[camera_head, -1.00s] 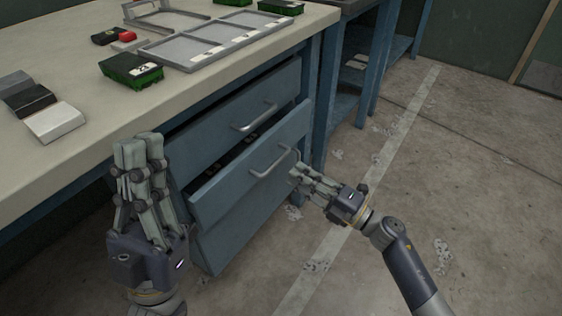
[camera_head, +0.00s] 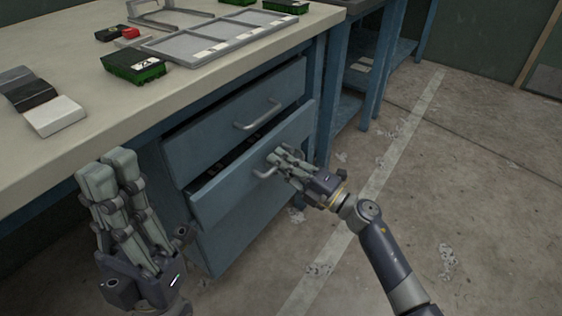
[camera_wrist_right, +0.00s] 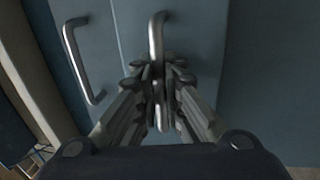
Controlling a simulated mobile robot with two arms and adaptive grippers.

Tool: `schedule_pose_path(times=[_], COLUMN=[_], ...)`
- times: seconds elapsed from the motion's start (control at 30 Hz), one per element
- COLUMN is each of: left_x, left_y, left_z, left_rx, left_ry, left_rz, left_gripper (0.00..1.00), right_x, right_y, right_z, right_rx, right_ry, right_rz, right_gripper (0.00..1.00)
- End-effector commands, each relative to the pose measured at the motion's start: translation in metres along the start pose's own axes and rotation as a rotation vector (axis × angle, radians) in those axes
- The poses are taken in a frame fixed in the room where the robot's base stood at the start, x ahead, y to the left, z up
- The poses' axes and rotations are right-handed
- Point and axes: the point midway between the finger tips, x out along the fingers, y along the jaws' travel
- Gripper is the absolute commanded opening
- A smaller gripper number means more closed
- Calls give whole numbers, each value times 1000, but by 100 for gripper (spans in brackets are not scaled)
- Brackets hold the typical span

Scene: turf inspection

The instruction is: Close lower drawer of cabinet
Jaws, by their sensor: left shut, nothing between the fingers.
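The blue-grey cabinet (camera_head: 232,240) stands under the bench. Its lower drawer (camera_head: 222,200) is pulled partly out, with a dark gap along its top edge. Its metal handle (camera_head: 262,171) is partly hidden by my right gripper (camera_head: 275,158). In the right wrist view, the handle (camera_wrist_right: 157,35) runs between the fingers of my right gripper (camera_wrist_right: 158,72), which look closed around it. The upper drawer (camera_head: 235,118) stands slightly out too, its handle (camera_head: 257,115) free. My left gripper (camera_head: 108,170) is shut and empty, upright at the bench's front edge, left of the drawers.
The pale bench top (camera_head: 70,165) carries a grey divided tray (camera_head: 200,45), a green-black box (camera_head: 133,67) and a white block (camera_head: 55,117). A blue shelf frame (camera_head: 375,80) stands right of the cabinet. The concrete floor (camera_head: 480,180) at right is clear.

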Motion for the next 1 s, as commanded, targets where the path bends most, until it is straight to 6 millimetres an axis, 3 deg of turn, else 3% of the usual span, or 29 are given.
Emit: schedule_pose_path(times=[0.17, 0.43, 0.77, 0.8, 1.0], left_x=[-2, -10, -10, -10, -10], left_y=[0, 0, 0, 0, 0], left_z=[0, 2, 3, 3, 2], left_rx=[0, 0, 0, 0, 0], left_ry=[-1, -2, -2, -2, -2], left_rz=[0, 0, 0, 0, 0], left_gripper=[0, 0, 0, 0, 0], right_x=[4, 41, 44, 44, 44], right_y=[-2, -9, -10, -10, -9], right_z=[0, 0, 0, 0, 0], right_rx=[1, 1, 0, 0, 0], right_ry=[0, 0, -2, -2, -1], right_rz=[0, 1, -2, -2, -2], right_gripper=[0, 0, 0, 16, 18])
